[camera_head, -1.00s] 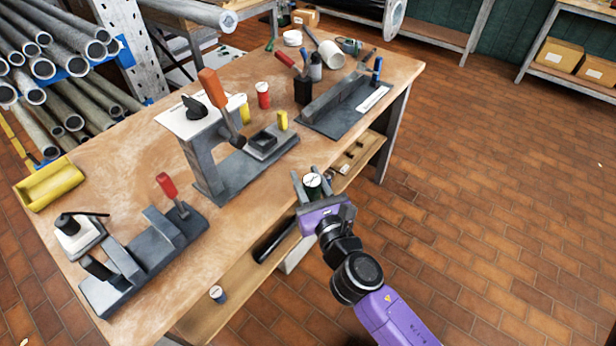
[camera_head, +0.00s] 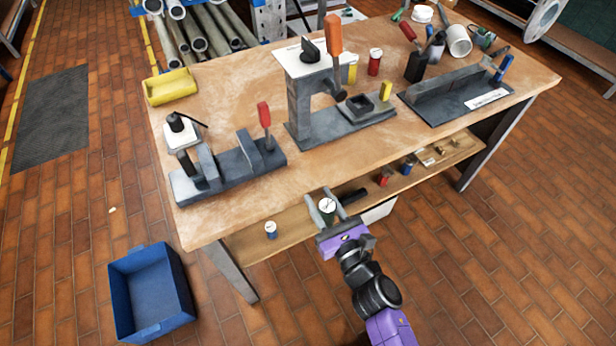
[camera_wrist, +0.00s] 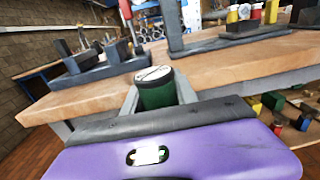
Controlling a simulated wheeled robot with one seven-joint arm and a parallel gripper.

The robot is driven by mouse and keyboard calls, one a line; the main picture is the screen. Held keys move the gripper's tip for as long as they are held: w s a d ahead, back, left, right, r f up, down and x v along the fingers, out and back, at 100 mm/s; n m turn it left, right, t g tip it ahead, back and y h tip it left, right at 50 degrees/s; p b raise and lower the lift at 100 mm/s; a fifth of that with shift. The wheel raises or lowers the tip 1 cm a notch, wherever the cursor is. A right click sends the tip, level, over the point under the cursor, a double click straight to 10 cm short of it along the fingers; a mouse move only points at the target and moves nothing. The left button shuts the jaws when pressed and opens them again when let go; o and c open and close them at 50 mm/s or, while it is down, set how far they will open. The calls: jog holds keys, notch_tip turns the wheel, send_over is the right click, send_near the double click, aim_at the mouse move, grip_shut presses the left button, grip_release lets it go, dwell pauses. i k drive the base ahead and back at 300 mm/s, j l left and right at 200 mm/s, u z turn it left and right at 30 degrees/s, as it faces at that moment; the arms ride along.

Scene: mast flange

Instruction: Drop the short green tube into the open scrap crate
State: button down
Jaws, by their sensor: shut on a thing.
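My gripper (camera_head: 328,213) is shut on the short green tube (camera_head: 326,206), in front of the workbench's near edge and above the lower shelf. In the wrist view the green tube (camera_wrist: 157,92) stands roughly upright between the two fingers, its pale, marked top end facing up. The open scrap crate is a blue box (camera_head: 187,291) on the brick floor at the lower left in the head view. Its inside looks empty. The crate lies well to the left of my gripper and lower, and does not show in the wrist view.
The workbench (camera_head: 235,100) carries clamp fixtures (camera_head: 228,170), a yellow bin (camera_head: 170,86) and several tools. Its lower shelf (camera_head: 293,232) holds a small blue-and-white can (camera_head: 271,229) and other small items. A bench leg (camera_head: 232,273) stands between gripper and crate. Floor around the crate is clear.

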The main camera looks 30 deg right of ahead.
aim_at(160, 293)
jog(key=u, duration=0.85)
jog(key=i+l+u, duration=0.35)
jog(key=i+l, duration=0.05)
jog(key=i, duration=0.05)
